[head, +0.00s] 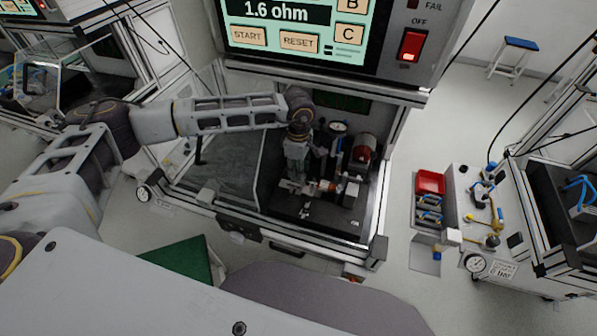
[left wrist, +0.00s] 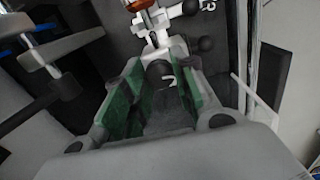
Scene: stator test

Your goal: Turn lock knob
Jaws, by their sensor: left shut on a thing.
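My left arm reaches from the left into the open test station, and its left gripper (head: 298,172) points down at the fixture (head: 318,187) inside. In the left wrist view the two green-padded fingers of the left gripper (left wrist: 161,80) stand on either side of a dark rounded knob (left wrist: 158,70) with a small white mark. I take this for the lock knob, and the gripper is shut on it. The knob sits in front of white fixture parts (left wrist: 152,45) with an orange piece (left wrist: 140,5) beyond. In the head view the gripper hides the knob. My right gripper is not in view.
A round gauge (head: 338,127) and a red cylinder (head: 365,148) stand right behind the fixture. The tester panel (head: 300,41) above reads 1.6 ohm, with a red switch (head: 411,46). A clear panel stands left of the fixture.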

